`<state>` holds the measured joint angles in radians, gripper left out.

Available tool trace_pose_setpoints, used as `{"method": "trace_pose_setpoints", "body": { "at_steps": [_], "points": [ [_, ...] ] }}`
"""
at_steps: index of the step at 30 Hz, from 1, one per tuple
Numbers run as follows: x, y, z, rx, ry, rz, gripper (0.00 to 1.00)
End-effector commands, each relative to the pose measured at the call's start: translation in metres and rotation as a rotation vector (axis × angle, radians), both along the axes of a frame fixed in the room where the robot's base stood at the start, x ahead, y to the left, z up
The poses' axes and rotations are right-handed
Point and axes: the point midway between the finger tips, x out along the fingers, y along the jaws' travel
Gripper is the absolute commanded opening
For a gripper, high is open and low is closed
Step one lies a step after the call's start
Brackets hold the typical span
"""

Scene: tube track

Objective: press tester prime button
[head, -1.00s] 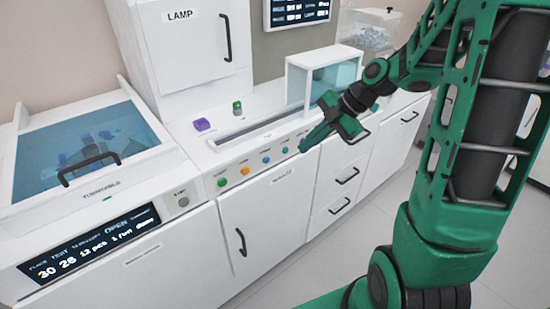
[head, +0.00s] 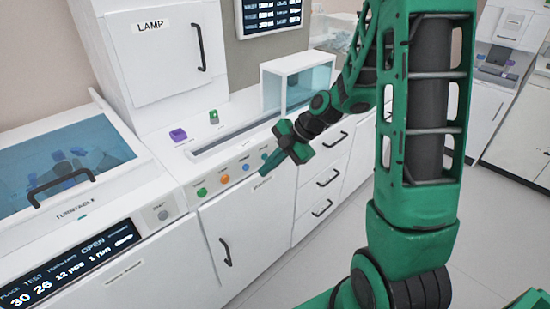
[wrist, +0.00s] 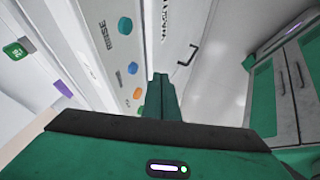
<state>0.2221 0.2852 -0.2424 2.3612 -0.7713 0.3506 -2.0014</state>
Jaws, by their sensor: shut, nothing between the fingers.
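The tester's front panel carries a row of round buttons. In the head view I see a green button (head: 201,192), an orange button (head: 224,180) and a blue button (head: 246,168). The wrist view shows the blue button (wrist: 133,68), the orange button (wrist: 137,93), and a teal button (wrist: 125,25) farther along. The small labels are too blurred to tell which button is prime. My gripper (head: 268,168) is shut and empty, in front of the panel near its right end. Its closed fingers (wrist: 160,85) are beside the row in the wrist view; contact cannot be told.
A purple block (head: 178,135) and a green block (head: 214,117) sit on the counter above the panel. A glass-sided box (head: 285,90) stands behind my arm. The turntable unit (head: 60,165) is at left. Cabinet handles (head: 225,252) stick out below. Floor at right is free.

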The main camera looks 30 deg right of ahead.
Motion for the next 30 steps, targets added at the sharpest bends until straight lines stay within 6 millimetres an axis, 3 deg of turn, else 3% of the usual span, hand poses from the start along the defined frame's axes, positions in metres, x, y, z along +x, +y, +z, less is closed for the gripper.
{"method": "trace_pose_setpoints", "body": {
  "at_steps": [2, 9, 24, 30],
  "points": [
    [0.003, 0.008, -0.012, 0.001, 0.003, 0.004, 0.0],
    [0.032, 0.019, -0.009, 0.0, -0.001, 0.002, 0.0],
    [0.04, 0.022, -0.009, 0.0, -0.001, 0.001, 0.0],
    [0.057, 0.029, -0.009, 0.0, -0.001, 0.003, 0.0]
  ]
}}
